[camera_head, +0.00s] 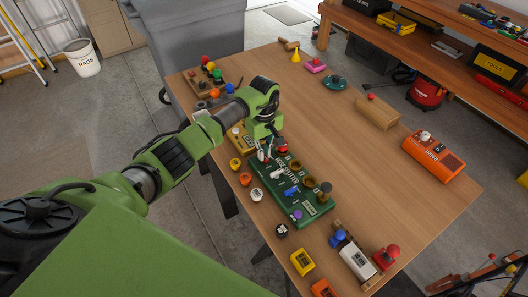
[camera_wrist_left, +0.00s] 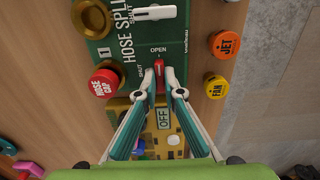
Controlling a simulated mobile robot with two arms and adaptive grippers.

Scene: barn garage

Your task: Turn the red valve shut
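The red valve (camera_wrist_left: 160,77) is a small lever on the green hose splitter board (camera_head: 301,208). In the left wrist view its far end points at the word OPEN, and the word SHUT is to its left. My left gripper (camera_wrist_left: 161,80) has its two fingertips close in on either side of the lever, apparently gripping it. In the head view my left gripper (camera_head: 263,154) is at the board's far end and mostly hides the valve. My right gripper is in neither view.
A red hose cap (camera_wrist_left: 103,84) sits just left of the fingers, and a yellow device reading OFF (camera_wrist_left: 164,119) is below them. Orange JET (camera_wrist_left: 225,44) and yellow (camera_wrist_left: 215,86) caps lie to the right.

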